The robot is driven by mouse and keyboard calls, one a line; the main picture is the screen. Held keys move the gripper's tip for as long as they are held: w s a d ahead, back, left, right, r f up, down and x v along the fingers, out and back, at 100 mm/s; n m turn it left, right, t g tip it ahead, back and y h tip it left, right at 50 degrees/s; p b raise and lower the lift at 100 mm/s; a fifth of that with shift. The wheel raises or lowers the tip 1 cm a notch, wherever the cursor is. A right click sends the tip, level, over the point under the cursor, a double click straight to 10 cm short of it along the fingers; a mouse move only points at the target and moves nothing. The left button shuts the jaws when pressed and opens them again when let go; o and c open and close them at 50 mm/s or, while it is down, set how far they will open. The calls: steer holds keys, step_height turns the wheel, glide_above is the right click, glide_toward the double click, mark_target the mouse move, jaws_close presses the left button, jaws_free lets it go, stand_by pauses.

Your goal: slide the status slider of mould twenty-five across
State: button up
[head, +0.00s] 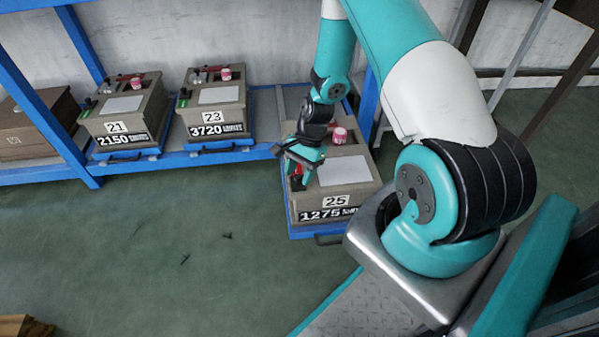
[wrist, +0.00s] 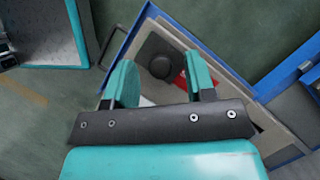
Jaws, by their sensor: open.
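Mould twenty-five (head: 333,202) is a grey-brown box with a white "25" label and a "1275" plate, on a pulled-out blue tray (head: 300,232). My gripper (head: 301,178) points down over the left part of its top. In the wrist view, my gripper (wrist: 158,66) is open, its two teal fingers apart. A round black knob (wrist: 160,66) on a dark plate shows between them, with a red patch (wrist: 182,84) beside it. This looks like the status slider. Whether the fingers touch it I cannot tell. In the head view, my gripper hides that area.
Mould 21 (head: 118,128) and mould 23 (head: 212,122) stand on the blue rack (head: 180,160) to the left. A pink-and-white jar (head: 340,136) stands at the back of mould twenty-five's top. The green floor in front of the rack is mostly clear.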

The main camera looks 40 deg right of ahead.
jaws_close()
steer(key=shift+w+d+p, duration=0.3)
steer(key=shift+w+d, duration=0.25)
steer(key=shift+w, duration=0.25)
steer(key=shift+w+d+p, duration=0.25)
steer(key=shift+w+d, duration=0.25)
steer(key=shift+w, duration=0.25)
steer(key=shift+w+d+p, duration=0.3)
steer(key=shift+w+d, duration=0.25)
steer(key=shift+w, duration=0.25)
jaws_free()
steer(key=shift+r, duration=0.15)
steer(key=p+v, duration=0.5)
steer(key=v, duration=1.2)
